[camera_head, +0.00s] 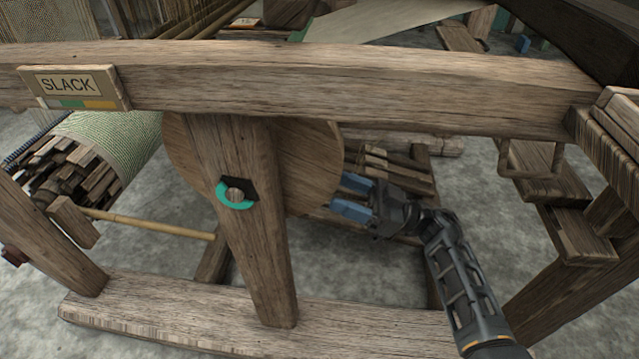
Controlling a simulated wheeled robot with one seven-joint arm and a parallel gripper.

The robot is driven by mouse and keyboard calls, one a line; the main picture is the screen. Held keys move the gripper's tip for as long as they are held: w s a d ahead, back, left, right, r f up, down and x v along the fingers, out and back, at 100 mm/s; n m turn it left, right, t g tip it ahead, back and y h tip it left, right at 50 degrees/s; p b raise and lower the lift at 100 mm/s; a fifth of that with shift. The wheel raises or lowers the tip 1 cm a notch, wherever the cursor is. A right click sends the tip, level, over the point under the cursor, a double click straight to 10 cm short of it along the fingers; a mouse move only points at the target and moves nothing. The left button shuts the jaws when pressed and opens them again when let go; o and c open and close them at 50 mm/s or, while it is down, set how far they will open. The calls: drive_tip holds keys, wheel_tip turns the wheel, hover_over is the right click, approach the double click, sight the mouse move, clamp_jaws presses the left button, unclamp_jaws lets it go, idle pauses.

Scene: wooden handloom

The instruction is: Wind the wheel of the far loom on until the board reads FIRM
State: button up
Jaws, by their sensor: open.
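The wheel (310,170) is a wooden disc behind an upright post (255,245), which hides its middle. A hub with a teal ring (235,200) and a dark pointed piece shows on the post. The board (68,86) on the upper rail at left reads SLACK, over a strip of green and yellow. My gripper (348,196) has two blue fingers, open, at the lower right rim of the wheel. I cannot tell whether the fingers touch the rim or straddle it. No handle shows clearly on the wheel.
A thick wooden rail (400,90) runs across above my gripper. A bottom beam (180,315) lies along the floor in front. A cloth roll (120,150) and a thin rod (150,225) are at left. Wooden steps (570,220) stand at right.

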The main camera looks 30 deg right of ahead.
sight(320, 184)
drive_tip(key=shift+b+x, duration=0.35)
drive_tip(key=shift+x, duration=2.3)
drive_tip(key=shift+c, duration=0.4)
clamp_jaws()
